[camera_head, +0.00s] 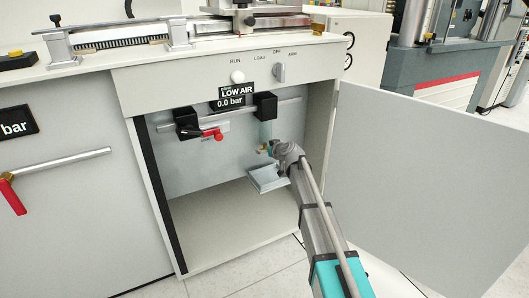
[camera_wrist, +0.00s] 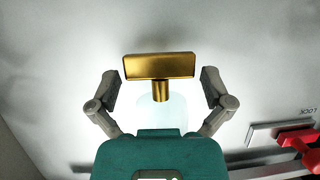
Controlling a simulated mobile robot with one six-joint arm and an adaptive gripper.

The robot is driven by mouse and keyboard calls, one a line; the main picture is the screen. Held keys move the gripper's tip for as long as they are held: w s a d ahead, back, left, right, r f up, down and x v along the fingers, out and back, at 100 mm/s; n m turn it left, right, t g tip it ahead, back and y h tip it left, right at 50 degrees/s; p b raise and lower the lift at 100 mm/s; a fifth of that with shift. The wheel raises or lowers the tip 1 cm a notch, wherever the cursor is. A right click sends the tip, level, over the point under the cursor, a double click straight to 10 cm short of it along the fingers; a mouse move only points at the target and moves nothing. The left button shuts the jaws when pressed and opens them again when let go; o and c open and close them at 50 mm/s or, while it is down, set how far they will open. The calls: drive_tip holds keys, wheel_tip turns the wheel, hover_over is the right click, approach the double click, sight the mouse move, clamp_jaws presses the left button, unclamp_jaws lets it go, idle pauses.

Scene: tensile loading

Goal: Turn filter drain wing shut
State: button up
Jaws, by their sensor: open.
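The brass drain wing (camera_wrist: 160,66) is a flat crossbar on a short stem, seen in the wrist view between the two fingers of my gripper (camera_wrist: 160,82). The fingers are open, one on each side of the wing, with a visible gap at both ends. The pale, clear filter bowl (camera_wrist: 150,110) shows behind the wing, partly hidden by my gripper's body. In the head view, the filter bowl (camera_head: 265,131) hangs under the right black block, and my gripper (camera_head: 268,149) is just below it. The wing is too small there to judge its turn.
A red-handled valve (camera_head: 212,134) sits left of the filter on the pipe; its red lever (camera_wrist: 300,140) shows at the wrist view's lower right. The cabinet door (camera_head: 420,180) stands open on the right. The cabinet floor (camera_head: 225,220) is clear. A display (camera_head: 236,96) reads LOW AIR, 0.0 bar.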

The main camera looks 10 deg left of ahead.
drive_tip(key=shift+w+a+f, duration=0.15)
drive_tip(key=shift+w+a, duration=0.1)
drive_tip(key=shift+w, duration=0.05)
drive_tip(key=c, duration=0.9)
drive_tip(key=shift+o, duration=0.2)
drive_tip(key=shift+s, duration=0.1)
drive_tip(key=shift+m+h, duration=0.4)
drive_tip(key=shift+h, duration=0.1)
drive_tip(key=o, duration=0.9)
drive_tip(key=shift+c, duration=0.2)
